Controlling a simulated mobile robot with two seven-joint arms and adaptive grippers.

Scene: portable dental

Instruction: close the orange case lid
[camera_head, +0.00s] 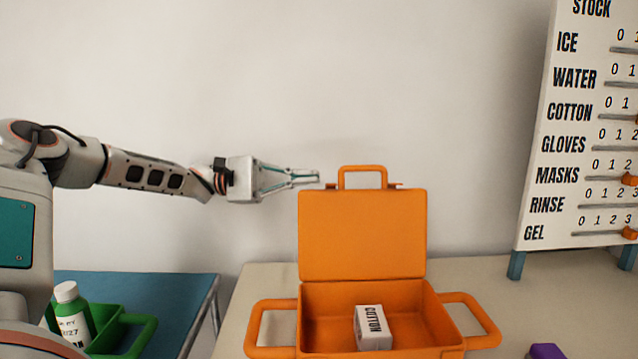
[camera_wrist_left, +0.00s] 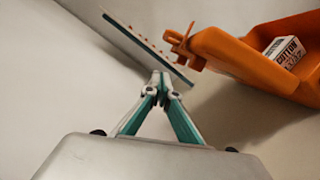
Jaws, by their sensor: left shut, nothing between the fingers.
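The orange case (camera_head: 315,325) stands on the table with its lid (camera_head: 362,235) raised upright at the back. A handle (camera_head: 362,170) shows on the lid's top edge. A white cotton box (camera_head: 372,328) lies inside the case. My left gripper (camera_head: 318,177) is shut and empty, just left of the lid's top edge and handle, at about their height. Its shut fingertips (camera_wrist_left: 162,73) also show in the left wrist view, apart from the orange case (camera_wrist_left: 240,55) in the picture. My right gripper is not in view.
A white stock board (camera_head: 580,130) stands at the right on blue feet. A green tray (camera_head: 130,335) with a white-capped bottle (camera_head: 75,315) is at the lower left, near a blue surface (camera_head: 180,285). A purple object (camera_head: 546,351) lies right of the case.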

